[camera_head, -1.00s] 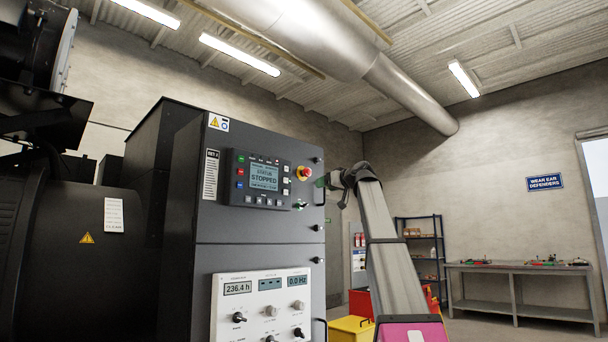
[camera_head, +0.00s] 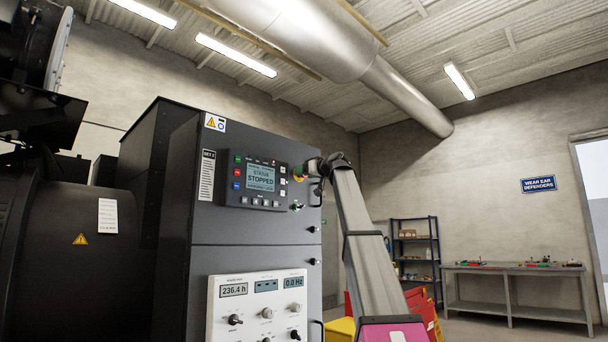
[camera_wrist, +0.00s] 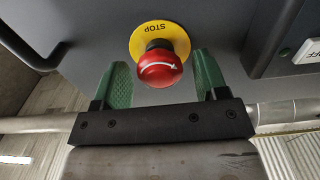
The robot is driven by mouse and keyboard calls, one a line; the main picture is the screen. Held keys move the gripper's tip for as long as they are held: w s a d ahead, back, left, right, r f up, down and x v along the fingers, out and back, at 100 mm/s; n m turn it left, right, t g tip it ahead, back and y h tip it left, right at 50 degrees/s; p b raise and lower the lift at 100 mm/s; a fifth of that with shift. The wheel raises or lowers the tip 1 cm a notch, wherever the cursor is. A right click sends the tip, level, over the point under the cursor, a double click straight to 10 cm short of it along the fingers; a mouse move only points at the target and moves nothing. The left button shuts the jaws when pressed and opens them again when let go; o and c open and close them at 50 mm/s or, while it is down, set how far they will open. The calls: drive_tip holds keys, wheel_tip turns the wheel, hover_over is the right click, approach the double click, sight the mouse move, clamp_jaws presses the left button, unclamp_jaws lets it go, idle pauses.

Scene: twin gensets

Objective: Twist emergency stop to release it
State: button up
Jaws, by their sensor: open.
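The emergency stop is a red mushroom button (camera_wrist: 160,69) with a white arrow on its face, on a yellow ring marked STOP (camera_wrist: 160,35). In the wrist view it lies between the two green fingers of my gripper (camera_wrist: 163,80). The gripper is open, with a gap between each finger and the button. In the head view my gripper (camera_head: 304,170) is at the upper right of the control cabinet (camera_head: 255,225). It covers most of the emergency stop there, and only a bit of red and yellow (camera_head: 298,173) shows.
The control panel (camera_head: 258,180) left of the button reads STOPPED. A white meter panel (camera_head: 255,305) with knobs is below it. A red box (camera_head: 415,305) stands on the floor behind my arm. Shelves (camera_head: 415,250) and a workbench (camera_head: 515,285) are at the back.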

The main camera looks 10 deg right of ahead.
drive_tip(key=shift+w+a, duration=0.25)
drive_tip(key=shift+w, duration=0.15)
drive_tip(key=c, duration=0.9)
drive_tip(key=m, duration=0.4)
drive_tip(key=shift+d+m, duration=0.1)
drive_tip(key=shift+m, duration=1.7)
